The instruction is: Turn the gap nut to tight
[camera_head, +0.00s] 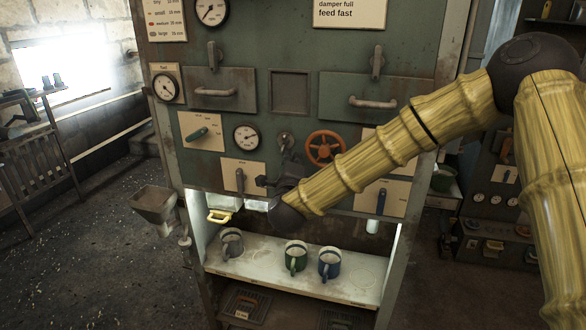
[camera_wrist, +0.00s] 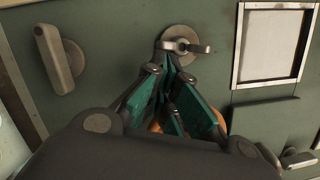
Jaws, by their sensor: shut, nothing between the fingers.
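A round grey fitting with a short, wing-like lever (camera_wrist: 183,45) is on the green panel in the wrist view, just beyond my fingertips. It looks like the gap nut, but no label on it is readable. A small grey round fitting (camera_head: 285,138) left of the red wheel in the head view may be the same part. My gripper (camera_wrist: 170,68) is shut and empty, its teal fingers together just below the fitting. I cannot tell whether they touch it. In the head view my gripper (camera_head: 284,168) is dark and its fingertips are hard to make out.
A red handwheel (camera_head: 324,148) is right of my gripper; orange also shows behind the fingers in the wrist view. Several mugs, including a green one (camera_head: 296,256), stand on the shelf (camera_head: 345,285) below.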

